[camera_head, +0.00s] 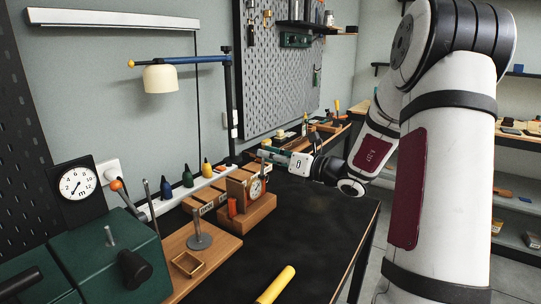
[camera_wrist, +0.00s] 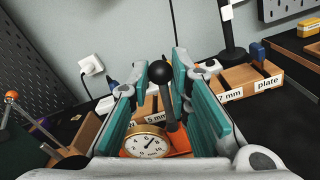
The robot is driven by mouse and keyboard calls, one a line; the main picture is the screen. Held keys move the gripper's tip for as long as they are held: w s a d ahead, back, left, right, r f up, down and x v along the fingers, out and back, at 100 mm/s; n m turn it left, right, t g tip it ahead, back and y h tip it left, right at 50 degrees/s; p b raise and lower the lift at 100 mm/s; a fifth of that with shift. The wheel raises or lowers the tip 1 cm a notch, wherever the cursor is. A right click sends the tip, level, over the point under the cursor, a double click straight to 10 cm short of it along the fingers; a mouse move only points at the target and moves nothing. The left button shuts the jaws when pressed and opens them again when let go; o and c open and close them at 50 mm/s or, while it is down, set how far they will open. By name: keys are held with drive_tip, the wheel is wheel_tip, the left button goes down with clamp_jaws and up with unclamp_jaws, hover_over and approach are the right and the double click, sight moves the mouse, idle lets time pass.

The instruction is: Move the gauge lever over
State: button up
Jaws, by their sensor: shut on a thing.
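The gauge (camera_head: 255,188) is a round white dial in a wooden block on a wooden base. In the wrist view, its brass-rimmed dial (camera_wrist: 146,142) lies low between my fingers. The gauge lever (camera_wrist: 171,108) is a dark stem with a black ball knob, rising beside the dial. My gripper (camera_wrist: 164,78) has its teal-padded fingers on both sides of the lever, shut on it near the knob. In the head view my gripper (camera_head: 268,154) is just above the gauge block, and the lever is hard to make out there.
A green press housing (camera_head: 105,255), an orange-knobbed handle (camera_head: 116,186) and a small wooden tray (camera_head: 188,264) are at the left. A yellow cylinder (camera_head: 276,285) lies in front. Labelled wooden bins (camera_wrist: 265,82) stand behind. The black bench top (camera_head: 315,230) is clear at right.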

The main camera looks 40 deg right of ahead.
drive_tip(key=shift+a, duration=0.1)
drive_tip(key=shift+o, duration=0.2)
drive_tip(key=shift+s+a, duration=0.25)
drive_tip(key=shift+a, duration=0.4)
drive_tip(key=o, duration=0.9)
drive_tip(key=shift+o, duration=0.2)
drive_tip(key=v, duration=1.2)
